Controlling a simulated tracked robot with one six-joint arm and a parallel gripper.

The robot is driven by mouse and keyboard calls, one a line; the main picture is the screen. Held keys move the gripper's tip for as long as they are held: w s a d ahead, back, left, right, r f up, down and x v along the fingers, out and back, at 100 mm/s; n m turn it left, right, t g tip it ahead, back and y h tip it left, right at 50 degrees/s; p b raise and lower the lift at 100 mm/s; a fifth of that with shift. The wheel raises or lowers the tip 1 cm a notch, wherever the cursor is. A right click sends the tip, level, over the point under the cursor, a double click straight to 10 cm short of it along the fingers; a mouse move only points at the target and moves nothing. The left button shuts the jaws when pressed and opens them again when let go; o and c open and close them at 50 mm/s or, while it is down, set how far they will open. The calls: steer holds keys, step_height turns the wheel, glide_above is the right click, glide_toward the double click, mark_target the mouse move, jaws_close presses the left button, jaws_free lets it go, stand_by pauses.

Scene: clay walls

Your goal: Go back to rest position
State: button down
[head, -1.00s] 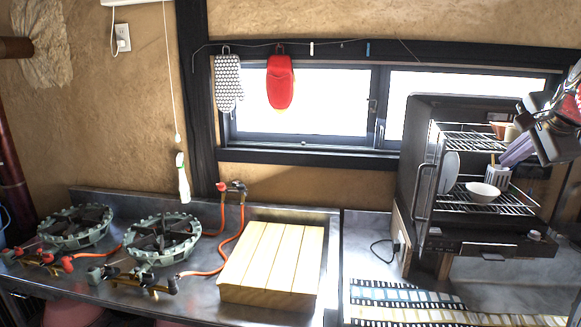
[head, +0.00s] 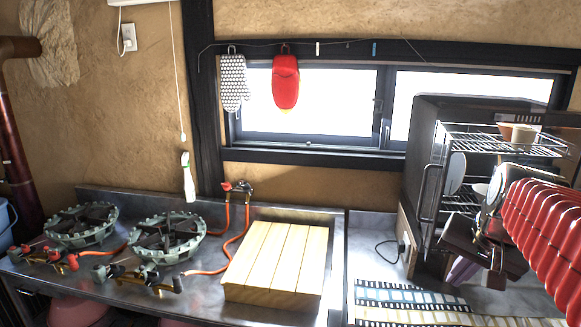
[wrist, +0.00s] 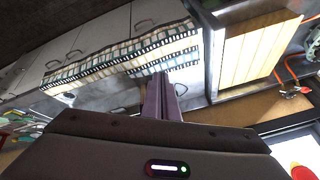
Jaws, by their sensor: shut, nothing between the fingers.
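My gripper (head: 460,272) is at the right of the head view, in front of the dark rack cabinet (head: 425,150). Its purple fingers point down over the counter beside the film-strip patterned strip (head: 410,298). In the wrist view my gripper (wrist: 162,82) has its two fingers together with nothing between them. The patterned strip also shows in the wrist view (wrist: 110,62). My wrist and forearm hide part of the lower rack and its dishes.
A wooden slatted board (head: 275,262) lies on the steel counter, with two gas burners (head: 82,225) (head: 167,238) and orange hoses to its left. A cup (head: 522,136) stands on the upper rack. A red mitt (head: 285,82) and a patterned mitt (head: 233,84) hang by the window.

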steer(key=s+a+f+n, duration=0.4)
steer(key=s+a, duration=0.2)
steer(key=a, duration=0.3)
steer(key=s+a+f+n+y, duration=0.1)
steer(key=s+a+f+n, duration=0.3)
steer(key=s+a, duration=0.3)
steer(key=shift+s+a+f, duration=0.25)
steer(key=shift+s+a, duration=0.05)
steer(key=shift+a, duration=0.9)
